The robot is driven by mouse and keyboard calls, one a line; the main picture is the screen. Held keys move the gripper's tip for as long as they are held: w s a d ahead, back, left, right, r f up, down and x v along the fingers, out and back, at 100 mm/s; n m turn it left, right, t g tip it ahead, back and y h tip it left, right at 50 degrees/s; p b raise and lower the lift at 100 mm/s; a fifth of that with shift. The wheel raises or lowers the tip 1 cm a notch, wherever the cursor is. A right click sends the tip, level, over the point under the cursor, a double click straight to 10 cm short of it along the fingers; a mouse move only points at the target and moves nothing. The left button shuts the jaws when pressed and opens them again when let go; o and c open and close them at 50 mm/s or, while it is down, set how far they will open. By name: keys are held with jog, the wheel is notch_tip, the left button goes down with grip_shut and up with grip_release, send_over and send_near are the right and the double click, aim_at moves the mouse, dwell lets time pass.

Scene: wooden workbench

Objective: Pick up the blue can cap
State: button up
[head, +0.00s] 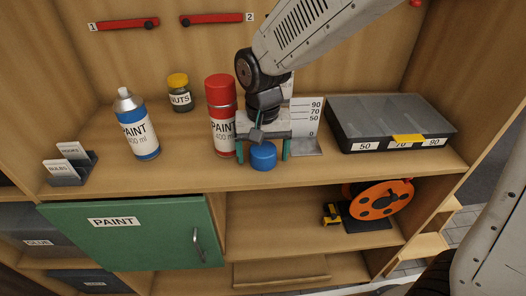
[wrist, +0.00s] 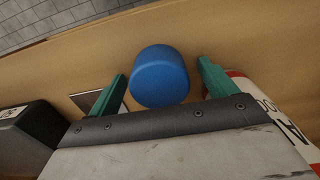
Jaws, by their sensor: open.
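The blue can cap (head: 263,156) sits on the wooden shelf top near its front edge. In the wrist view the blue cap (wrist: 160,76) lies just ahead of and between my two green fingers. My gripper (head: 263,150) is open, with one finger on each side of the cap in the head view. In the wrist view my gripper (wrist: 163,86) shows a gap between each finger and the cap, and the cap is not gripped.
A red-capped paint can (head: 221,90) stands close left of my gripper. A blue paint can (head: 138,130) without a cap and a nuts jar (head: 179,95) stand farther left. A dark case (head: 388,118) lies to the right, and a metal plate with numbers (head: 306,125) stands behind.

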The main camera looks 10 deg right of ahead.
jog(key=c, duration=1)
jog(key=shift+r, duration=0.15)
